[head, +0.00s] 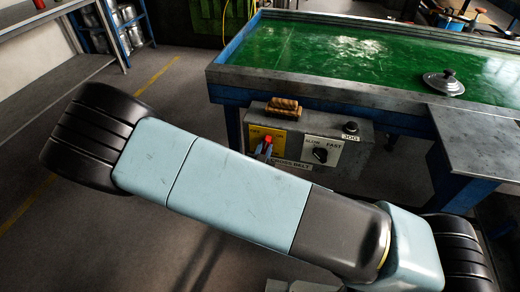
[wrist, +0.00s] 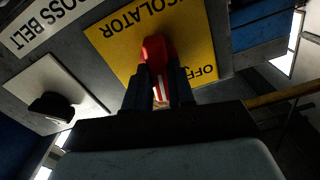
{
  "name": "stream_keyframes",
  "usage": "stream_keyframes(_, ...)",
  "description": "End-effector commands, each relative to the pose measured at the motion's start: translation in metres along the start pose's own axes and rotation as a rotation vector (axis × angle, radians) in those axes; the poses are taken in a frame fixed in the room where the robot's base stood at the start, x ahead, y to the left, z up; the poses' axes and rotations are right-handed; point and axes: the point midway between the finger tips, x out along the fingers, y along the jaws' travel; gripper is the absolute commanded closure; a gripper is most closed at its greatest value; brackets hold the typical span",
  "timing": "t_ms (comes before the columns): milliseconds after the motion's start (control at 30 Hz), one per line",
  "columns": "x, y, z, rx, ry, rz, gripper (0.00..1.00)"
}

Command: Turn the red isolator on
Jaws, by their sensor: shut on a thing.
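The red isolator (head: 268,139) is a red handle on a yellow plate (head: 252,131) on the front of a grey control box (head: 357,165). The plate reads OFF at its left in the head view. In the wrist view the plate (wrist: 112,43) appears upside down, and the red handle (wrist: 156,47) runs down between my fingers, with a white stripe low on it. My gripper (wrist: 159,77) is shut on the handle, one dark finger on each side. It shows small in the head view (head: 263,151). I cannot tell the switch position for sure.
A black SLOW/FAST knob (head: 320,155) on a white plate sits right of the isolator; it also shows in the wrist view (wrist: 51,106). A black button (head: 351,127) and brown brush-like item (head: 284,104) are on top. A green-topped table (head: 330,50) stands behind with a lid (head: 443,82).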

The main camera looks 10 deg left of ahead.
Motion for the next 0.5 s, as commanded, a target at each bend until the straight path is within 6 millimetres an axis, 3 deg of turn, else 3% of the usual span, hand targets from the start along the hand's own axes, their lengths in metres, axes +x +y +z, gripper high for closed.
stream_keyframes(500, 0.0003, 0.0032, 0.0018, 0.421, -0.003, 0.001, 1.00)
